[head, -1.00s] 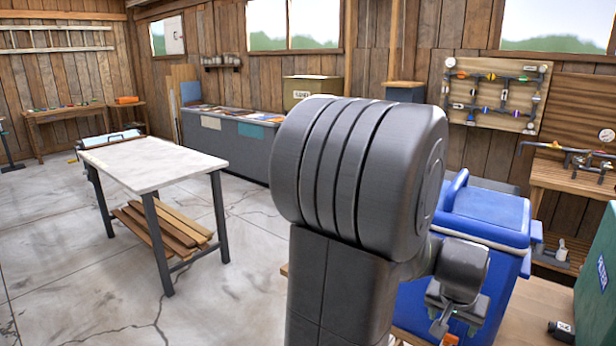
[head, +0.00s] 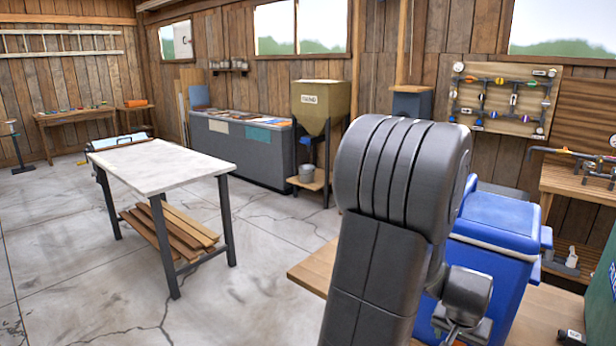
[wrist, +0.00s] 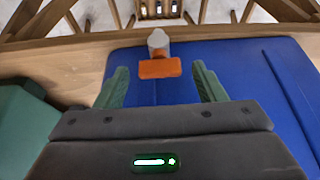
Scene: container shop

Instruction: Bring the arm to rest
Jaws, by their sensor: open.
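My arm stands folded in the right half of the head view, its big dark joint raised. My gripper (wrist: 162,82) shows in the wrist view with two green fingers apart and nothing between them that it grips. In the head view only a part of it shows low behind the arm. The wrist camera looks over a blue bin (wrist: 225,65), which in the head view (head: 495,225) stands behind the arm. An orange and grey object (wrist: 159,66) lies beyond the fingers; whether it touches them I cannot tell.
A wooden bench top (head: 545,318) lies under the bin, with a green case (head: 602,290) at right. A white-topped table (head: 165,165) stands at left with open floor around it. A hopper (head: 318,105) and a grey counter (head: 240,150) stand at the back.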

